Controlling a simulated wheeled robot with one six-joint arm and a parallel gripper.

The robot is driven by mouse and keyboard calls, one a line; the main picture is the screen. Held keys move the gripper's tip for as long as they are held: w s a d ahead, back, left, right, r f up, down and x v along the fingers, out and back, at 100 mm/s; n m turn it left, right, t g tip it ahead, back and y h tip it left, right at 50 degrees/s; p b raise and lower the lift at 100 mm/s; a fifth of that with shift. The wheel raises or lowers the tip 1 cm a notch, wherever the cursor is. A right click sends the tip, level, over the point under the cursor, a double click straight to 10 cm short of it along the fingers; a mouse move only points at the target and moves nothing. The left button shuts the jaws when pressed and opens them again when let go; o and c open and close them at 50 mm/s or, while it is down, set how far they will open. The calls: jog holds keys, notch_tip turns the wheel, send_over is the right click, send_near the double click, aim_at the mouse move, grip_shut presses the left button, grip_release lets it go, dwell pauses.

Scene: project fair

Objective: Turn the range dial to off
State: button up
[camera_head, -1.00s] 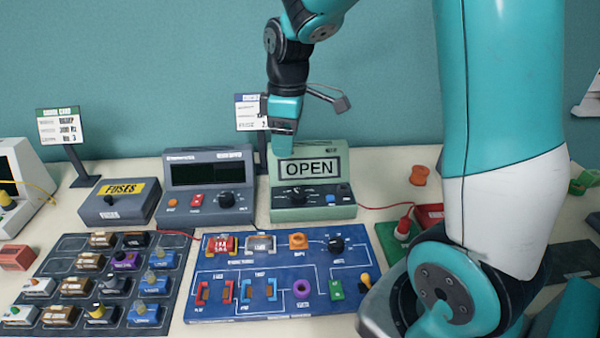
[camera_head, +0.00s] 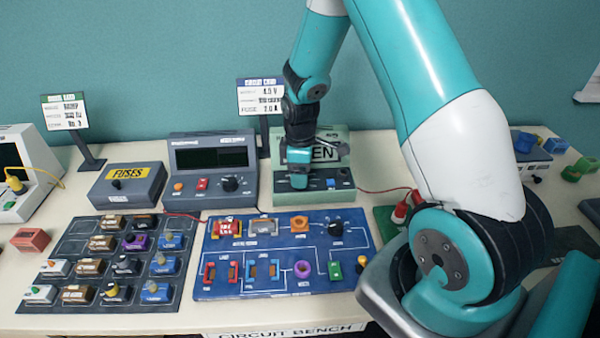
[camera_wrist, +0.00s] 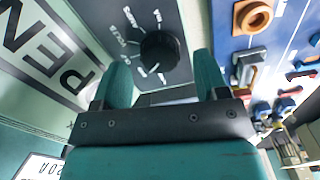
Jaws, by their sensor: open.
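The range dial (camera_wrist: 160,52) is a round black knob on a dark panel with white lettering around it, seen in the wrist view. Its pointer direction cannot be told clearly. The dial is on the pale green meter (camera_head: 315,198), whose display reads OPEN; my gripper hides part of that display in the head view and covers the dial there. My gripper (camera_wrist: 163,80) is open, its two teal fingers pointing toward the dial, one on either side of it. Whether they touch the panel cannot be told.
The grey power supply (camera_head: 214,160) stands left of the meter, with the fuses box (camera_head: 127,185) beyond it. A blue circuit board (camera_head: 225,290) lies in front, and a tray of parts (camera_head: 75,240) at left. A red lead (camera_head: 375,190) runs from the meter's right.

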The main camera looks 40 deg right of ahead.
jog(key=shift+f, duration=0.9)
jog(key=shift+c, duration=0.4)
jog(key=c, duration=0.8)
jog(key=shift+c, duration=0.2)
